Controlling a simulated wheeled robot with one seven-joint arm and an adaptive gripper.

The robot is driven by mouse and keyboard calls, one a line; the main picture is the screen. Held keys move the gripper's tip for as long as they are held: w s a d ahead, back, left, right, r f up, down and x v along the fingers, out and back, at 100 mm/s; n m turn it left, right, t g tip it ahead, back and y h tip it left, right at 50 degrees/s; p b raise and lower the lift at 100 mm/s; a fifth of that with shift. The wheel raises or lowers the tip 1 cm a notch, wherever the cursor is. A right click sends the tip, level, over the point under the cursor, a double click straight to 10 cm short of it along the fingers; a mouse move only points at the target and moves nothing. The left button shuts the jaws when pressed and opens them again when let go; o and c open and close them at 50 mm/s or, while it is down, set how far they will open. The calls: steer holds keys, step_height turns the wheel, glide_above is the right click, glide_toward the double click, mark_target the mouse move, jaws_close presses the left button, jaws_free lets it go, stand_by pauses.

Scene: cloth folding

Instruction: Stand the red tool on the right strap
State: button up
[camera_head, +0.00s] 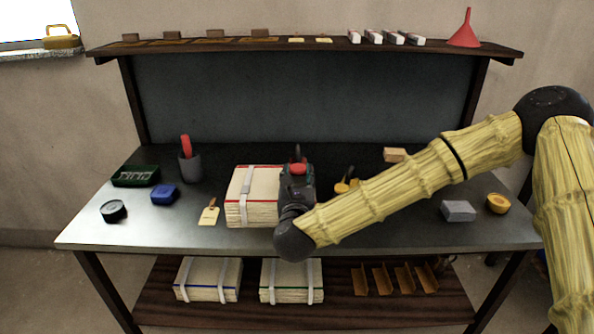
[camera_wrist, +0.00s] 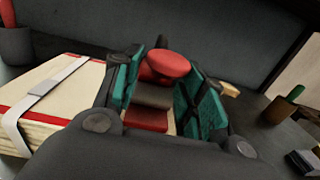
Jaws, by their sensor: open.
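The red tool (camera_head: 298,167) has a rounded red top, seen in the wrist view (camera_wrist: 168,65) above a grey band and a red lower part. It is between the teal pads of my open gripper (camera_head: 298,175), which flank it on both sides in the wrist view (camera_wrist: 163,85). Contact with the pads cannot be told. A red-edged paper bundle (camera_head: 240,212) lies under and left of the gripper. Its left strap (camera_head: 246,190) shows, also in the wrist view (camera_wrist: 60,76). The right strap cannot be made out; the gripper covers the bundle's right side. The tool's base is hidden.
Left of the bundle are a grey cup (camera_head: 190,168) holding a red item, a blue box (camera_head: 164,195), a green box (camera_head: 136,176), a black round tin (camera_head: 113,211) and a tag (camera_head: 209,215). Yellow items (camera_head: 346,185), a grey block (camera_head: 458,211) and a yellow bowl (camera_head: 497,203) are right.

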steer(key=s, duration=0.6)
steer(key=shift+s+b, duration=0.35)
steer(key=shift+s, duration=0.05)
